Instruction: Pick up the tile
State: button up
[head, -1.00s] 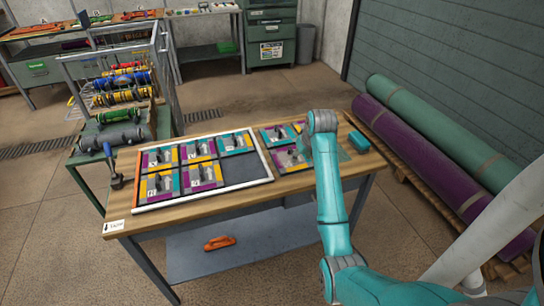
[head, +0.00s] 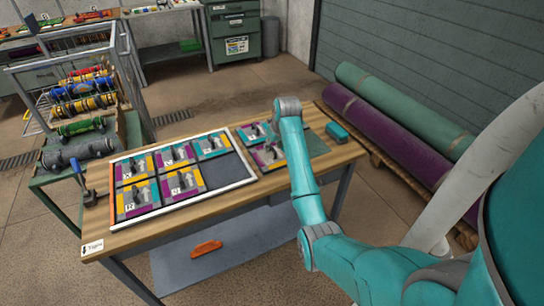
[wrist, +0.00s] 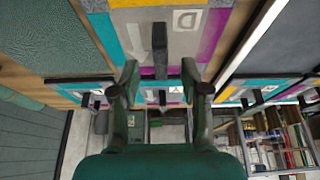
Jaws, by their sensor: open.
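A tile (wrist: 190,25) marked D, with a grey face, a pale arrow and teal, yellow and purple edges, lies on the table in the wrist view. A dark upright handle (wrist: 160,40) stands on it. My gripper (wrist: 160,72) is open; its two fingers appear on either side of the handle, and I see no contact. In the head view, two loose tiles, a far one (head: 250,131) and a near one (head: 266,156), lie right of the white-edged tray (head: 238,185).
The tray holds several similar tiles, with one dark empty cell (head: 222,169) at its right. A green mat (head: 317,146) and a teal block (head: 337,132) lie right of the loose tiles. An orange-handled tool (head: 206,249) rests on the lower shelf. Rolled rugs (head: 385,135) lie beyond.

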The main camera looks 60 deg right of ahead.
jog(key=shift+x, duration=1.45)
grip_shut()
jog(key=shift+r, duration=0.1)
